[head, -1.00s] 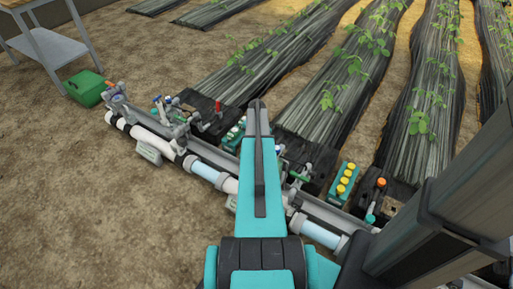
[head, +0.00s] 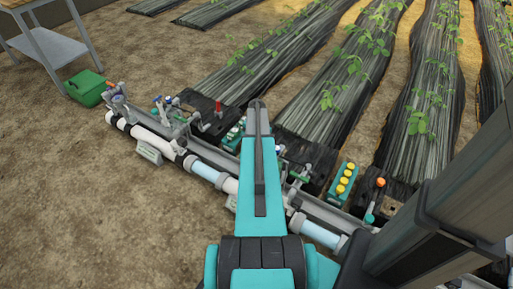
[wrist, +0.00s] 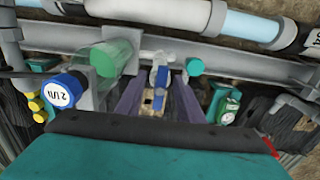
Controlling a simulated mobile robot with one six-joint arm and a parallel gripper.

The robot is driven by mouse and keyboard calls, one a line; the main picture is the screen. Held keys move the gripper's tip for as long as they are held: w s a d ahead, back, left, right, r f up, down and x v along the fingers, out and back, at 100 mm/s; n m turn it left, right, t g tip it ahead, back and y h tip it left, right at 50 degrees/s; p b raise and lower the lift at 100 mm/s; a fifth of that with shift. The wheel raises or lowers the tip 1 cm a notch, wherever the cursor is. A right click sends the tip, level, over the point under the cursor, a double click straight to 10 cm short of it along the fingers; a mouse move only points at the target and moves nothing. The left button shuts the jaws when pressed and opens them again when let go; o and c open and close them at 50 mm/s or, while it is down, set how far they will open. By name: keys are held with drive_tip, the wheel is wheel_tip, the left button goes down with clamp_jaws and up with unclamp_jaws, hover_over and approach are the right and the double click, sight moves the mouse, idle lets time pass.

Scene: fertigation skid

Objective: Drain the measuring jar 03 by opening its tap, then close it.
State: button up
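In the wrist view, a clear jar with green contents (wrist: 117,56) lies across the upper left of my fingers. No number 03 can be read on it. A small tap with a blue handle (wrist: 163,76) is beside the jar, at the far end of my fingers. My gripper (wrist: 158,88) has its two purple-grey fingers apart, one on each side of the line to the tap. Whether they touch the handle cannot be told. In the head view my arm hides the gripper and the jar.
A blue cap with a white label (wrist: 62,92) and yellow-capped bottles (wrist: 36,104) are at left in the wrist view. A grey rail and white pipe (head: 150,137) run along the skid. Open soil (head: 80,200) lies at left.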

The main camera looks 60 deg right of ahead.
drive_tip(key=shift+r+p, duration=1.95)
drive_tip(key=shift+r, duration=1.6)
